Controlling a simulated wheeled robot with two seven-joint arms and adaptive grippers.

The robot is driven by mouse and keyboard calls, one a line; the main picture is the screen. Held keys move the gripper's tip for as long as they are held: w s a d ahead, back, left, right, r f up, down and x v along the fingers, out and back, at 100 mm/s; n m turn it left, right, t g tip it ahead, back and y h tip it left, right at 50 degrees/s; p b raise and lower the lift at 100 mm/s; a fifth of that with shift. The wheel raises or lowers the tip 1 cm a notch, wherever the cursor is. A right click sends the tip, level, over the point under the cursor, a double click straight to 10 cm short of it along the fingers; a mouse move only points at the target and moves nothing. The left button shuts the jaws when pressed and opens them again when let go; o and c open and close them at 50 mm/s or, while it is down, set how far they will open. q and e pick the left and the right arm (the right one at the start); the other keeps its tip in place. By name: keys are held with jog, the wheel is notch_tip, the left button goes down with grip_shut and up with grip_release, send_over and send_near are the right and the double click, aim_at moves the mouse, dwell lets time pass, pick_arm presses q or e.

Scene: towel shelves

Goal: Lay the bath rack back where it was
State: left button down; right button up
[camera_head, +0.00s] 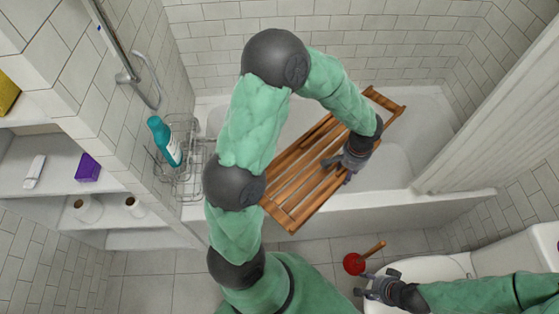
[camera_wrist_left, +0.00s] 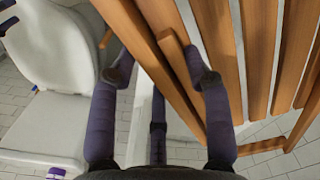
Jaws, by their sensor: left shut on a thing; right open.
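The bath rack (camera_head: 302,190) is a slatted wooden board. In the head view it lies at a slant over the bathtub (camera_head: 400,190), its near end reaching past the tub's front rim above the floor. My left gripper (camera_head: 343,166) is at the rack's right long side, shut on it; in the left wrist view its fingers (camera_wrist_left: 160,75) close around an edge slat of the rack (camera_wrist_left: 255,50). Whether the rack touches the tub rim is hard to tell. My right gripper (camera_head: 366,286) is open and empty, low at the right by the toilet (camera_head: 428,270).
A red plunger (camera_head: 355,263) stands on the floor beside my right gripper. A wire caddy (camera_head: 185,180) with a teal bottle (camera_head: 163,140) is on the left wall. Shelves (camera_head: 45,165) stand at the left. A white curtain (camera_head: 495,100) hangs at the tub's right.

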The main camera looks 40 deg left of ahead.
aim_at(313, 146)
pick_arm(q)
jog(key=shift+w+a, duration=0.1)
jog(key=a+f+n, duration=0.1)
jog(key=a+f, duration=0.1)
jog(key=a, duration=0.3)
jog(key=w+a+f+n, duration=0.1)
jog(key=a+f+n, duration=0.1)
jog(key=a, duration=0.3)
jog(key=a+f+n+b, duration=0.1)
jog(key=a+f+n, duration=0.1)
jog(key=a, duration=0.3)
jog(key=shift+w+a+f, duration=0.35)
jog(key=shift+f, duration=0.1)
jog(key=s+a+f+n, duration=0.2)
jog(key=a+f, duration=0.1)
jog(key=a, duration=0.5)
jog(key=s+a+f+n+b, duration=0.1)
jog(key=s+a+f+n, duration=0.2)
jog(key=a, duration=0.5)
jog(key=shift+s+a+f, duration=0.2)
jog(key=shift+a+f, duration=0.15)
jog(key=shift+a, duration=0.05)
jog(key=f, duration=0.1)
jog(key=w+a+f+b, duration=0.1)
jog(key=f, duration=0.1)
jog(key=w+a+f+b, duration=0.1)
jog(key=f, duration=0.1)
jog(key=shift+a+f, duration=0.1)
jog(key=shift+f+b, duration=0.1)
jog(key=shift+b, duration=0.2)
